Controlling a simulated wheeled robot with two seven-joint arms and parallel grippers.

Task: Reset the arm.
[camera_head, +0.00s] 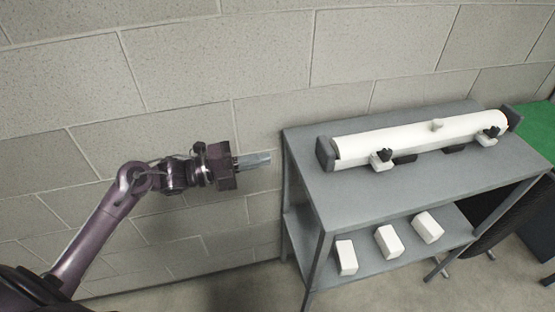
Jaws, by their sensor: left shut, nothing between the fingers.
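My left arm comes in from the lower left and is raised and stretched to the right in front of the block wall. My left gripper (254,160) is shut and empty. Its fingertips point right, towards the left edge of the grey table, and look apart from it. My right gripper is not in view.
A grey two-level table (400,187) stands at the right by the wall. A long white cylinder (395,139) with dark end caps lies on its top. White blocks (388,241) sit on the lower shelf. A green surface (530,130) and a dark round thing (510,215) are far right.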

